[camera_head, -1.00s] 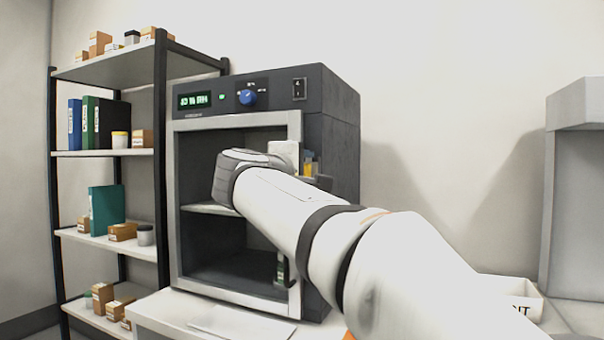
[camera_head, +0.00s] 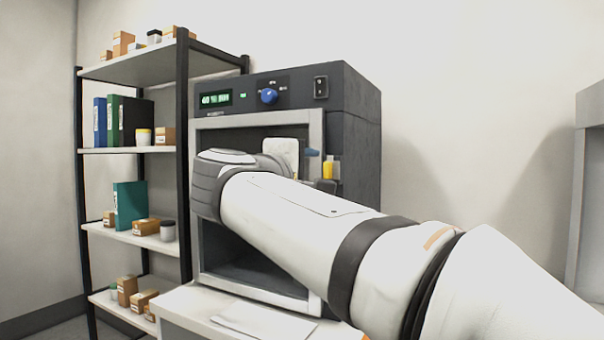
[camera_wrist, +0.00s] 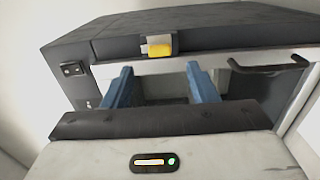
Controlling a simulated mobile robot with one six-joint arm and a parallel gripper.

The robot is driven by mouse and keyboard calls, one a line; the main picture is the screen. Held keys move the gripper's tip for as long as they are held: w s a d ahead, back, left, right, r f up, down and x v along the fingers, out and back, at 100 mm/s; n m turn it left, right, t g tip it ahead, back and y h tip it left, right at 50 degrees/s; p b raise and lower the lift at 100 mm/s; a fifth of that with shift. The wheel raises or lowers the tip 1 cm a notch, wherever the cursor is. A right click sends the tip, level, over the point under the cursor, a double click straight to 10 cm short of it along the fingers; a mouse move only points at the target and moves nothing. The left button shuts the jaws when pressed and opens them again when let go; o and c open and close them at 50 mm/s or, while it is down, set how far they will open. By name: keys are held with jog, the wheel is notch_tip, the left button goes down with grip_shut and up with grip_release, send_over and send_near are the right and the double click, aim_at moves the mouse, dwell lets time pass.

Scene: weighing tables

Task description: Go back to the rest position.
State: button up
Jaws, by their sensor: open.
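My gripper (camera_wrist: 160,82) is open, with its two blue fingers apart and nothing held between them. It is close in front of the right side of the grey oven (camera_head: 350,130). In the wrist view a yellow piece (camera_wrist: 159,50) in a dark mount on the oven lies just beyond the fingertips; it also shows in the head view (camera_head: 332,168). Whether the fingers touch the oven cannot be told. In the head view my white arm crosses the oven front and hides much of the gripper and the oven's lower right.
A shelf rack (camera_head: 182,150) with boxes and binders stands left of the oven. The oven stands on a white table (camera_head: 185,303). A dark handle (camera_wrist: 268,65) juts from the oven's pale frame. A grey cabinet (camera_head: 588,180) is at far right. Bare wall lies between.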

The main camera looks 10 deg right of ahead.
jog(key=s+d+f+m+g+y+p, duration=0.2)
jog(key=s+d+f+g+y+p, duration=0.15)
jog(key=f+p, duration=0.35)
jog(key=s+d+f+m+g+y+p, duration=0.2)
jog(key=s+d+f+g+p, duration=0.2)
jog(key=p, duration=0.5)
jog(key=s+a+f+m+g+y+p, duration=0.1)
jog(key=s+f+m+g+y+p, duration=0.1)
jog(key=s+p, duration=0.3)
jog(key=s+a+f+m+g+y+p, duration=0.1)
jog(key=s+f+m+g+y+p, duration=0.1)
jog(key=s+p, duration=0.4)
jog(key=shift+s+f+m+y, duration=0.55)
jog(key=shift+s+f+m, duration=0.7)
jog(key=shift+s+m, duration=0.1)
jog(key=shift+g, duration=0.25)
